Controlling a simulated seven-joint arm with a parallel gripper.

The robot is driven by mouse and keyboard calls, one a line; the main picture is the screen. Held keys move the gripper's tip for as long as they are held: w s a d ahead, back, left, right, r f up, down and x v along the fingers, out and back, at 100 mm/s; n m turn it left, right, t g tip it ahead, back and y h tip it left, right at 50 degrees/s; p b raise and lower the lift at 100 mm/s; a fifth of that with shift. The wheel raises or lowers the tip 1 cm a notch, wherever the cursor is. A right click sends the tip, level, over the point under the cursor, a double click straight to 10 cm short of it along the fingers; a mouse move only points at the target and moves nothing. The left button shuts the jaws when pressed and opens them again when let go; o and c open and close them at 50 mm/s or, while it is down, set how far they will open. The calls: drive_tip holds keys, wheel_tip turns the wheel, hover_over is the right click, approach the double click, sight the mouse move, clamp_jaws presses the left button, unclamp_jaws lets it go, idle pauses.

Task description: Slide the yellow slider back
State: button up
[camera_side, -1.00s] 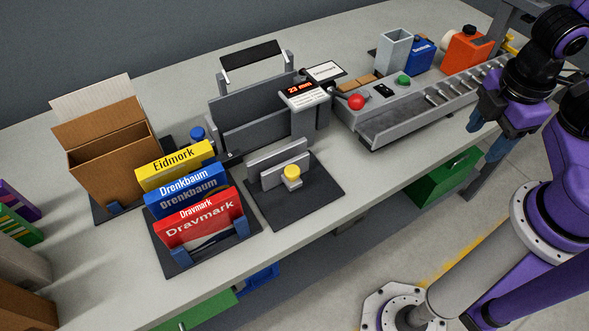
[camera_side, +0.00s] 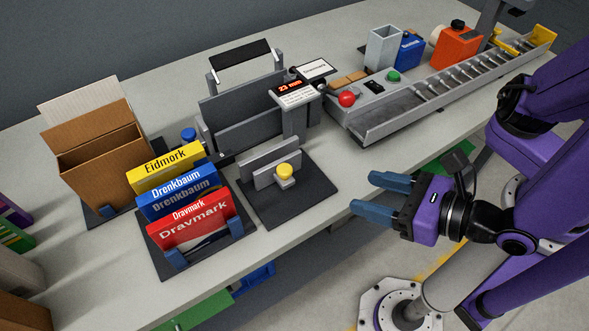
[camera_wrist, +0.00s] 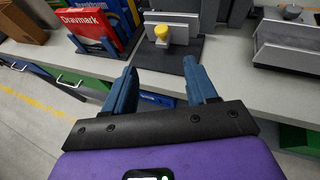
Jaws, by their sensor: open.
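The yellow slider (camera_side: 285,170) is a round yellow knob on a small grey block. It sits at the front of a grey upright rail (camera_side: 272,163) on a dark square base plate (camera_side: 300,203). The yellow knob also shows in the wrist view (camera_wrist: 161,31), beyond my fingers. My gripper (camera_side: 362,193) has two blue fingers, apart and empty. It hangs in front of the table's front edge, to the right of the slider and clear of it. In the wrist view my gripper (camera_wrist: 158,80) points toward the slider.
Left of the slider, yellow, blue and red boxes (camera_side: 193,222) stand in a holder. An open cardboard box (camera_side: 100,165) is further left. A grey press-like fixture (camera_side: 240,118) stands behind. A conveyor (camera_side: 400,112) with red and green buttons is at the right.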

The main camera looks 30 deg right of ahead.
sight(289, 171)
drive_tip(key=x, duration=1.7)
drive_tip(key=shift+d+f, duration=0.1)
drive_tip(key=shift+f, duration=0.05)
